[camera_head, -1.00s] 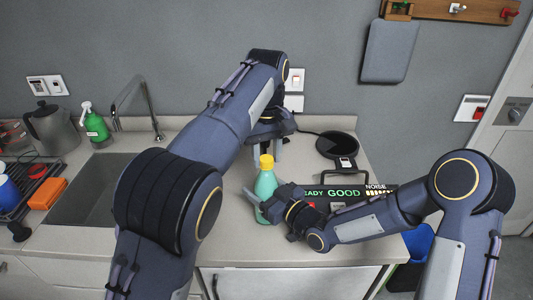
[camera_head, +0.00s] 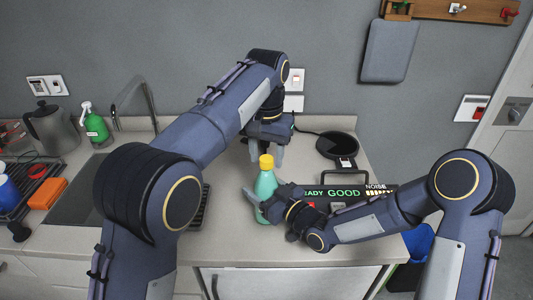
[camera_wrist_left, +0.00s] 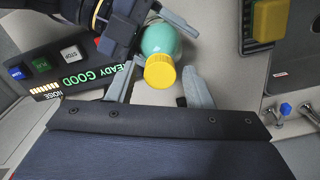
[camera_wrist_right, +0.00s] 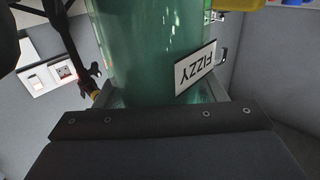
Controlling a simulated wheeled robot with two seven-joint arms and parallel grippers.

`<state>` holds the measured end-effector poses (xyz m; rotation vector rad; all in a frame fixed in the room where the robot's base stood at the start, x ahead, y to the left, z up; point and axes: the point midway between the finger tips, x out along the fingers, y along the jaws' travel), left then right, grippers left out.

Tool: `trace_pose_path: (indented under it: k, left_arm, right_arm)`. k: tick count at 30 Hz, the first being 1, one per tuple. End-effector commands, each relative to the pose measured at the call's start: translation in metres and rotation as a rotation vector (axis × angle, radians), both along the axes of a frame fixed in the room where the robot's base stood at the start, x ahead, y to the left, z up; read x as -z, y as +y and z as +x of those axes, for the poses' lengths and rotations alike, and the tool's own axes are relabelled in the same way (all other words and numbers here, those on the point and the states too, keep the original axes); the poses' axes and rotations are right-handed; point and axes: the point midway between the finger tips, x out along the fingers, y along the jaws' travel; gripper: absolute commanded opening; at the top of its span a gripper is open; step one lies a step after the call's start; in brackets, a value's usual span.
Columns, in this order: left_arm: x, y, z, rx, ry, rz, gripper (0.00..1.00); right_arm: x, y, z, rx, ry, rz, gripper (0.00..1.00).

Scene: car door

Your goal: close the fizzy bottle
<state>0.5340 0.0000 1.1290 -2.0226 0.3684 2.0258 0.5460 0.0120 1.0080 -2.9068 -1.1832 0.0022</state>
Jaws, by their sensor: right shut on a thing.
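The fizzy bottle (camera_head: 266,186) is teal-green and stands upright at the counter's front middle, with a yellow cap (camera_head: 266,161) on its top. I cannot tell how tight the cap sits. My right gripper (camera_head: 262,201) is shut on the bottle's body from the right. In the right wrist view the green body (camera_wrist_right: 145,45) fills the space between the fingers, beside a FIZZY label (camera_wrist_right: 197,66). My left gripper (camera_head: 264,154) is open above and behind the bottle, pointing down. In the left wrist view the cap (camera_wrist_left: 160,72) shows between its spread fingers, apparently untouched.
A black panel reading READY GOOD (camera_head: 345,192) with a noise bar stands right of the bottle, close to my right arm. A round black pad (camera_head: 337,146) lies behind it. The sink (camera_head: 85,190), kettle (camera_head: 52,128) and green spray bottle (camera_head: 95,126) are at left.

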Motion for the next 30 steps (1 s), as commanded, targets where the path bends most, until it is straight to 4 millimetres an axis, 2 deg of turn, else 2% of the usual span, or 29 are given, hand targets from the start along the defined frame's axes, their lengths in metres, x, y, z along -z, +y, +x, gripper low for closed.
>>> trace_pose_path:
  k: [3, 12, 22, 30]
  left_arm:
    - [0.0, 0.0, 0.0, -0.001, 0.0, 0.0, 0.58]
    - [-0.004, 0.0, 0.0, -0.002, 0.0, 0.0, 0.58]
    - [-0.053, 0.0, 0.001, -0.003, -0.003, -0.001, 0.58]
    - [-0.073, 0.0, 0.001, -0.002, 0.0, 0.0, 0.58]
  right_arm:
    - [0.0, 0.0, 0.0, 0.0, 0.001, 0.001, 0.0]
    - [0.0, 0.0, 0.0, 0.0, 0.001, 0.001, 0.0]
    - [0.0, 0.0, 0.0, 0.0, 0.001, 0.001, 0.0]
    - [0.0, 0.0, 0.0, 0.0, 0.001, 0.001, 0.0]
